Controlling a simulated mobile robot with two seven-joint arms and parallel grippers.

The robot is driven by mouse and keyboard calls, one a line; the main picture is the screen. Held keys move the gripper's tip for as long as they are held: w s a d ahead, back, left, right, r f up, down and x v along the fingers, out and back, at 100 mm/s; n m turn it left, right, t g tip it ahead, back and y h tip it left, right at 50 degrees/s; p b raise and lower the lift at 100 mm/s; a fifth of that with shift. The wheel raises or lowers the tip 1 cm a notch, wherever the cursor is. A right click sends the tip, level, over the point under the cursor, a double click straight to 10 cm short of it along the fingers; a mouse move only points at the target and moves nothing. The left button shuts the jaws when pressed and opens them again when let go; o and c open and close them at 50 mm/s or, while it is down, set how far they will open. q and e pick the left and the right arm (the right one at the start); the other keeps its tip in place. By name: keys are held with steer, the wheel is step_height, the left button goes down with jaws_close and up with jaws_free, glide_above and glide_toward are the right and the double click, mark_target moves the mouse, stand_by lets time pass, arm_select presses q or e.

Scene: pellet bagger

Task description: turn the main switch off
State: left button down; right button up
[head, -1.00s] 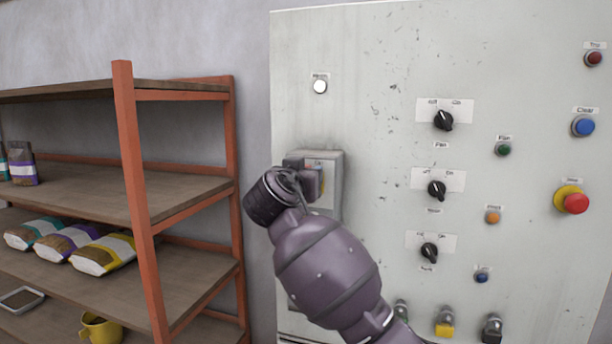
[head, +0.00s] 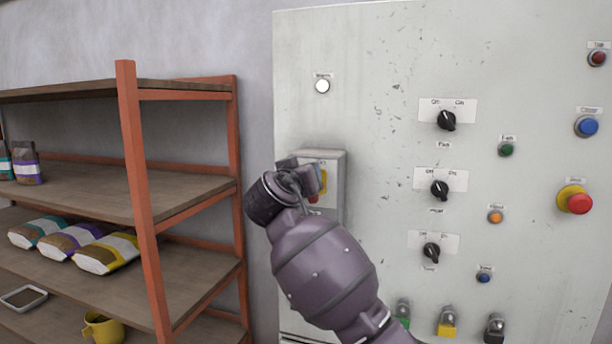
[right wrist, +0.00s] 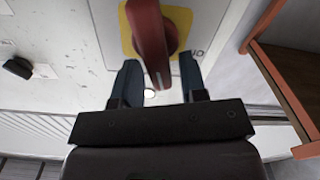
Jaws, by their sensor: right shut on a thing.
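The main switch is a red handle (right wrist: 152,38) on a yellow plate (right wrist: 180,20), seen close in the right wrist view. It sits on a grey box (head: 334,172) on the left part of the pale panel; in the head view only a bit of the yellow plate (head: 323,184) and red shows. My right gripper (right wrist: 159,78) has its two blue fingers on either side of the red handle's end, shut on it. In the head view my right gripper (head: 306,180) is in front of the box and hides most of the switch. My left gripper is not in view.
The panel (head: 370,60) carries black selector knobs (head: 440,189), a blue button (head: 586,126) and a red stop button (head: 579,203) to the right. A white lamp (head: 322,86) is above the box. An orange-framed shelf (head: 140,180) with bags stands at the left.

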arm_select(q)
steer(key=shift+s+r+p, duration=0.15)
steer(key=shift+p, duration=0.25)
arm_select(e)
steer(key=shift+w+a+f+n, duration=0.1)
steer(key=shift+a+f+n, duration=0.2)
steer(key=shift+n, duration=2.15)
steer(key=shift+w+a+f+n, duration=0.15)
steer(key=shift+f+n, duration=0.25)
steer(key=shift+n, duration=2)
steer(key=shift+a+f+n, duration=0.25)
steer(key=shift+f+n, duration=0.1)
steer(key=shift+n, duration=2.1)
steer(key=o, duration=0.6)
steer(key=shift+f, duration=0.1)
